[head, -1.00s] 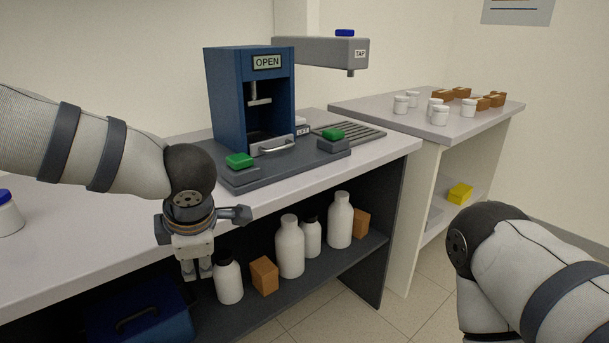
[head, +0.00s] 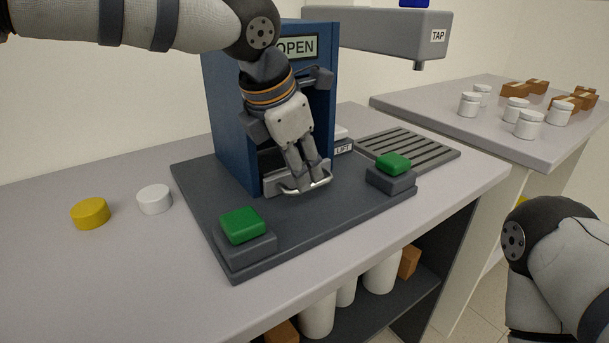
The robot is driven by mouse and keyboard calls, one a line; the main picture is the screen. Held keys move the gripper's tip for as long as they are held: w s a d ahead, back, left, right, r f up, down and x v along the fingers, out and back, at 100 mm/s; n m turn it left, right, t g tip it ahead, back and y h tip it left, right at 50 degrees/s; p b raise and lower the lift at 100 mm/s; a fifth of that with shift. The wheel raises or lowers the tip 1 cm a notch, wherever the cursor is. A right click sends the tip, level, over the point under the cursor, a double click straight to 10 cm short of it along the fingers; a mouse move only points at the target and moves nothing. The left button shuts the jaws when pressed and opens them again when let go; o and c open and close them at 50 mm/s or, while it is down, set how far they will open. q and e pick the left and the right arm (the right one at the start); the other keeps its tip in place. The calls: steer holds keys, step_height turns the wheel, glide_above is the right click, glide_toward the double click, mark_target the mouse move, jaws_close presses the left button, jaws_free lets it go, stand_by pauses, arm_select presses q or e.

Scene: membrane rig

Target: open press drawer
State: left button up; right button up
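The blue press (head: 226,120) stands on a dark base plate on the bench, with a sign reading OPEN. Its drawer (head: 272,185) is low in the front opening, with a curved metal handle (head: 288,190). My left gripper (head: 312,184) points down in front of the press, its fingertips at the handle and overlapping it in the view. The two fingers are close together; whether they are closed on the bar cannot be made out. My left gripper and wrist hide much of the press opening. My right gripper is out of view; only part of my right arm shows.
Two green buttons on grey blocks flank the drawer front, one at front left (head: 242,225) and one at right (head: 394,163). A grey TAP arm (head: 385,32) overhangs a slotted drain (head: 405,148). A yellow lid (head: 90,213) and a white lid (head: 154,199) lie on the left.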

arm_select(q)
steer(key=x, duration=0.4)
jaws_close()
steer(key=shift+w, duration=0.1)
